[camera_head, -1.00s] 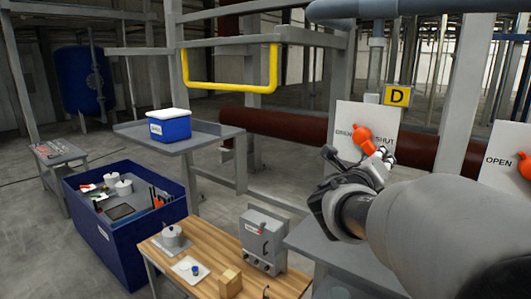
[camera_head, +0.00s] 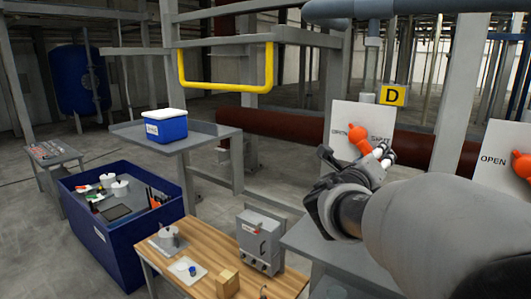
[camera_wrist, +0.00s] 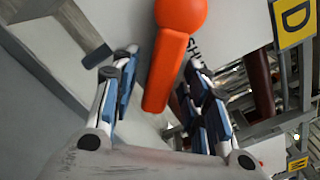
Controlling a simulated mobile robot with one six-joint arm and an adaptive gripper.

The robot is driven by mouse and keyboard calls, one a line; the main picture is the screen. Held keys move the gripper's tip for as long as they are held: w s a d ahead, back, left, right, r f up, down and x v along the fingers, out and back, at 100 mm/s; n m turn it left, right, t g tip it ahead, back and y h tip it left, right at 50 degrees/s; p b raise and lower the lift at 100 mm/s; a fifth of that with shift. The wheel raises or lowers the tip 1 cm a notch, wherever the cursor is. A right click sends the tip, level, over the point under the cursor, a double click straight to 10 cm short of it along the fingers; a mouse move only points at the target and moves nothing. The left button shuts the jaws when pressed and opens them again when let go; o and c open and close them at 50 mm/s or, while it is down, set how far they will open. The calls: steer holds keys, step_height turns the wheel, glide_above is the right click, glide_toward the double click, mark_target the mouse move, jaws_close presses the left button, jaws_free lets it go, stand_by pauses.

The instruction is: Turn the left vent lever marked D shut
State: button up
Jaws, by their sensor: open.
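The left vent lever (camera_head: 358,141) is orange with a round hub, on a white plate (camera_head: 345,112) below a yellow D sign (camera_head: 391,95). OPEN is printed left of the hub and SHUT right of it. In the head view the handle slants down to the right. My gripper (camera_head: 382,155) is at the handle's lower end, partly hiding it. In the wrist view the orange handle (camera_wrist: 167,75) runs between the open fingers of my gripper (camera_wrist: 160,72), with gaps on both sides. The handle's end lies near the palm.
Another orange lever (camera_head: 524,165) on a plate marked OPEN is at the right edge. A grey table (camera_head: 320,250) lies below my arm. A wooden bench (camera_head: 200,240) carries a grey box (camera_head: 260,238). A yellow rail (camera_head: 225,88) is to the left.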

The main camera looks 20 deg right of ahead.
steer(key=v, duration=1.2)
steer(key=shift+d, duration=0.1)
steer(key=s+f+m+g+y+b, duration=0.2)
steer(key=s+f+m+b, duration=0.3)
steer(key=f, duration=0.5)
steer(key=s+a+f+m+g+y+b, duration=0.1)
steer(key=s+f+m+g+b, duration=0.1)
steer(key=s+f+m+b, duration=0.45)
steer(key=s+f+m+g+y+b, duration=0.2)
steer(key=f+m+b, duration=0.35)
steer(key=f, duration=0.75)
steer(key=s+a+f+m+y+b, duration=0.3)
steer(key=a+f+m+b, duration=0.3)
steer(key=a+f+m, duration=0.2)
steer(key=s+a+f+m+y+b, duration=0.3)
steer(key=a+f+m+y+b, duration=0.2)
steer(key=a+f+m, duration=0.3)
step_height(320, 180, down, 5)
steer(key=shift+a+r+m+y+b, duration=0.3)
steer(key=shift+m+y, duration=0.3)
steer(key=shift+m, duration=0.3)
steer(key=shift+d+f, duration=0.1)
steer(key=shift+c, duration=1)
steer(key=shift+d, duration=0.1)
